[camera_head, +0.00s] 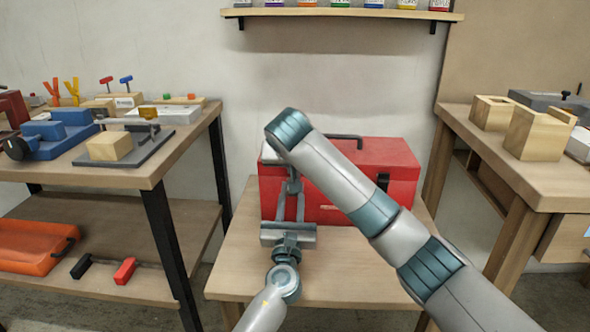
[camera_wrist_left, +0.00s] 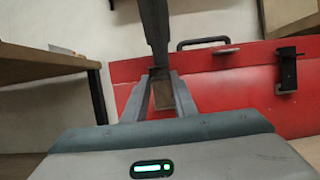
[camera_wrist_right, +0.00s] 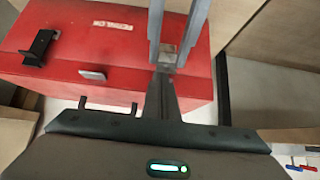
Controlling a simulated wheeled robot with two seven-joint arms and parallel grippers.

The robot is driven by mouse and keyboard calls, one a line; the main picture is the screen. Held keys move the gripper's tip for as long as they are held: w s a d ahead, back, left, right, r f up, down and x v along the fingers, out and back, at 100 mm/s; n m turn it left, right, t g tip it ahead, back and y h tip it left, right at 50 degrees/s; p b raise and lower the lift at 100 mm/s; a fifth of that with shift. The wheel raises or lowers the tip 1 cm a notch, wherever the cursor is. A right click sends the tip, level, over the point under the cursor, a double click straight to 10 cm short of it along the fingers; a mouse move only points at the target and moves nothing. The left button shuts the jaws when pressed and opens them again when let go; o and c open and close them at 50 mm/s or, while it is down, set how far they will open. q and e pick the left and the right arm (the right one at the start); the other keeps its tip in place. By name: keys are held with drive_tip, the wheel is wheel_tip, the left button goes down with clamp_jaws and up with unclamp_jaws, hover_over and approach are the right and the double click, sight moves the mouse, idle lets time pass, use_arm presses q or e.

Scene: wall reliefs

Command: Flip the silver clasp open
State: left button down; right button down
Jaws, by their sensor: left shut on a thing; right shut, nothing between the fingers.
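A red toolbox (camera_head: 400,160) stands on a small wooden table, its lid down. A small grey clasp piece (camera_wrist_right: 168,56) at the left of the box's front is mostly hidden by my grippers. My left gripper (camera_head: 290,196) comes from the front and is shut on this piece; its two fingers (camera_wrist_left: 160,74) converge there. My right gripper (camera_head: 294,179) reaches down from above, shut and empty. Its dark tip (camera_wrist_right: 163,70) is close to the left fingertips; I cannot tell whether they touch. A black latch (camera_wrist_left: 287,70) sits at the right of the box's front.
My right arm crosses in front of the box. The box has a black carry handle (camera_head: 346,138) on top. A cluttered workbench (camera_head: 110,172) stands left, another bench (camera_head: 500,165) with wooden blocks stands right. A shelf (camera_head: 340,13) hangs above. The table front (camera_head: 350,270) is bare.

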use_arm(q)
drive_tip(key=c, duration=1.9)
unclamp_jaws()
drive_tip(key=shift+a+r, duration=0.1)
drive_tip(key=shift+r, duration=0.05)
use_arm(e)
drive_tip(key=shift+s+a+f, duration=0.1)
drive_tip(key=shift+s+f, duration=0.15)
drive_tip(key=shift+f, duration=0.15)
use_arm(q)
drive_tip(key=o, duration=0.4)
drive_tip(key=shift+w, duration=0.1)
use_arm(e)
drive_tip(key=shift+w, duration=0.2)
drive_tip(key=shift+r, duration=0.15)
use_arm(q)
drive_tip(key=v, duration=1.2)
